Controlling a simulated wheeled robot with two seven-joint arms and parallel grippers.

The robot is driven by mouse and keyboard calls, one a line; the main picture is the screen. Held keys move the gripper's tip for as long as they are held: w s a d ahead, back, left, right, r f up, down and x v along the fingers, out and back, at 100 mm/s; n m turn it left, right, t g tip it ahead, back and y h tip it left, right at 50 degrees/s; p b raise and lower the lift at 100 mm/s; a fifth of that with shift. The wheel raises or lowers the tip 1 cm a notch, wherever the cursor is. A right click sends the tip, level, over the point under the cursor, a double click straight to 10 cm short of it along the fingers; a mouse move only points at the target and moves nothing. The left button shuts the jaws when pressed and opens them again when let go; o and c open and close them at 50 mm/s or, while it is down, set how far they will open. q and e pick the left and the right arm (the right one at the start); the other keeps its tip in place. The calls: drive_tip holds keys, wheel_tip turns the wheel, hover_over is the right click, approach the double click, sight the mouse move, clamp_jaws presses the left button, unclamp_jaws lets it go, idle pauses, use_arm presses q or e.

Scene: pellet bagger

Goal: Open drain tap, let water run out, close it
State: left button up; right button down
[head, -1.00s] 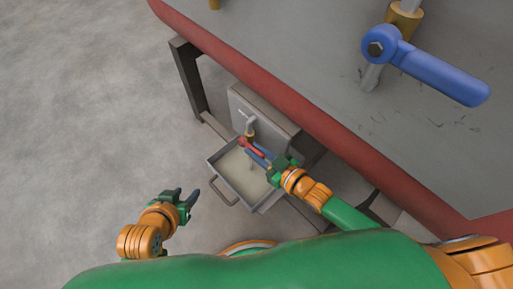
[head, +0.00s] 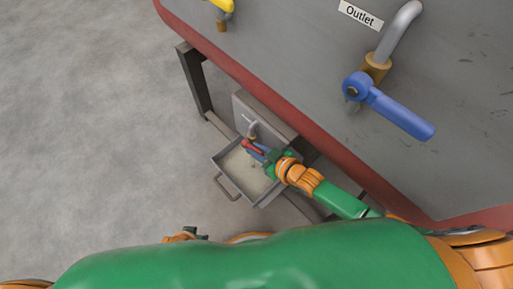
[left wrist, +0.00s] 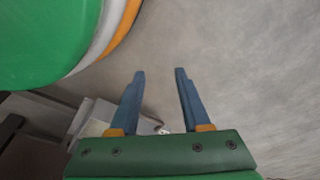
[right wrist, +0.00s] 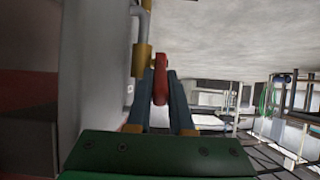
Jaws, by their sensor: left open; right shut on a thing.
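The drain tap (head: 252,133) has a grey spout and a brass body, low under the red tank edge. Its red handle (head: 248,146) lies between the fingers of my right gripper (head: 257,152), which is shut on it. The right wrist view shows the red handle (right wrist: 161,82) upright between the blue fingers, beside the brass body (right wrist: 141,62). A grey tray (head: 232,182) with a pale surface inside sits below the tap. I cannot tell whether water is running. My left gripper (left wrist: 160,72) is open and empty; in the head view my green body mostly hides it.
A blue lever valve (head: 400,114) with an "Outlet" label (head: 361,13) is on the grey tank top. A yellow handle (head: 223,4) is at the top edge. A dark stand leg (head: 193,80) is left of the tray. The concrete floor at left is clear.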

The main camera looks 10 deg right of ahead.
drive_tip(key=c, duration=0.8)
unclamp_jaws()
drive_tip(key=shift+s+d+r, duration=0.1)
drive_tip(key=shift+s+r, duration=0.1)
drive_tip(key=p+v, duration=0.4)
drive_tip(key=v, duration=0.2)
drive_tip(key=shift+s+d+r, duration=0.15)
drive_tip(key=shift+s, duration=0.05)
use_arm(q)
drive_tip(key=s+a, duration=0.1)
drive_tip(key=s+a+f, duration=0.1)
drive_tip(key=s, duration=0.1)
drive_tip(key=shift+s+a, duration=0.2)
drive_tip(key=shift+s, duration=0.1)
